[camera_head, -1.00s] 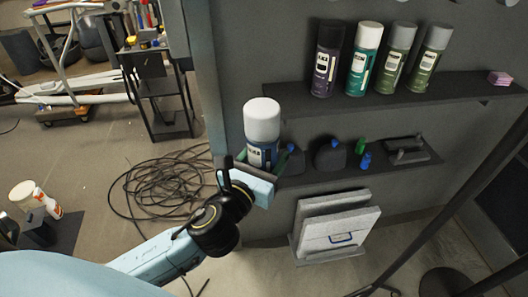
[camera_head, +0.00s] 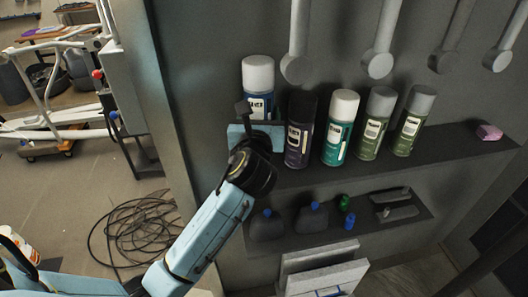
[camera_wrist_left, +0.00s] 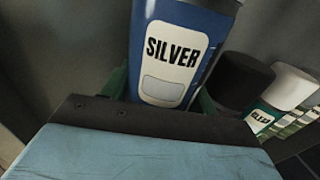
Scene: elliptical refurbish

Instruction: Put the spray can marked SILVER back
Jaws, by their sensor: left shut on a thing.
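The spray can marked SILVER (camera_head: 257,76) is blue with a white cap and stands upright at the left end of the upper shelf row. Its label reads SILVER in the left wrist view (camera_wrist_left: 173,62). My left gripper (camera_head: 256,122) is shut on this can, with its fingers mostly hidden behind the gripper body. The can's base is hidden, so I cannot tell whether it touches the upper shelf (camera_head: 440,152). My right gripper is not in view.
A black can (camera_head: 299,135), a teal can (camera_head: 339,130) and two green cans (camera_head: 375,128) stand right of the SILVER can. A pink block (camera_head: 489,132) lies at the shelf's right. The lower shelf (camera_head: 385,222) holds dark bottles and small items. Grey handles hang above.

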